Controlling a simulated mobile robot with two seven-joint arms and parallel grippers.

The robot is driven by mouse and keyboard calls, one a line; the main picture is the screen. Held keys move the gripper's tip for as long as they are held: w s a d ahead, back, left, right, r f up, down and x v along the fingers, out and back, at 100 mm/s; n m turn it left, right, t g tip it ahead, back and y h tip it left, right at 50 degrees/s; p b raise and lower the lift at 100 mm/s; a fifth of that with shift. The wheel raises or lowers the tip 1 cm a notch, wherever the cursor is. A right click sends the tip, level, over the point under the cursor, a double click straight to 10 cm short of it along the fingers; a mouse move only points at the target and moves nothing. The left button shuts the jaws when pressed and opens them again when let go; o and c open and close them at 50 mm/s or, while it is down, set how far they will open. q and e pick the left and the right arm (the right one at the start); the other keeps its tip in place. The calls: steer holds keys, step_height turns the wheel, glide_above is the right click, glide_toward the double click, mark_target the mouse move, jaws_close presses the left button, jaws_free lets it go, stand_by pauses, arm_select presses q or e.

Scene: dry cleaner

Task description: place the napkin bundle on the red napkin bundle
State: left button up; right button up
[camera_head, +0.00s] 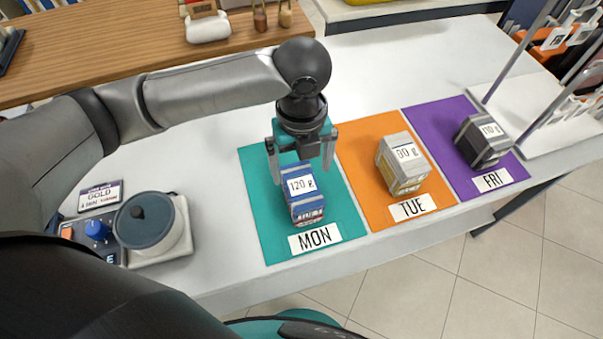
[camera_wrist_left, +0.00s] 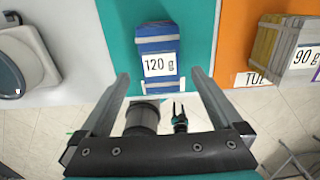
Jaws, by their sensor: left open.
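A blue bundle (camera_head: 308,208) labelled 120 g sits on the teal MON mat (camera_head: 262,215). It also shows in the left wrist view (camera_wrist_left: 158,38), just beyond and between the fingertips. My left gripper (camera_head: 301,174) is open above and slightly behind this bundle, pointing down, with nothing held. A tan and grey bundle (camera_head: 404,172) labelled 90 g sits on the orange TUE mat (camera_head: 372,210). A dark bundle (camera_head: 482,148) with a grey band and a 110 g label sits on the purple FRI mat (camera_head: 436,118). I see no clearly red bundle.
A scale-like device with a round teal-lidded pot (camera_head: 150,222) stands at the left of the white table (camera_head: 365,70). A metal rack (camera_head: 560,75) stands at the right. A wooden counter (camera_head: 110,50) is behind. The white table behind the mats is clear.

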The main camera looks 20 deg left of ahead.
mark_target(301, 185)
arm_select(q)
step_height(301, 185, up, 6)
steer(key=shift+f+p, duration=0.15)
steer(key=shift+p, duration=0.4)
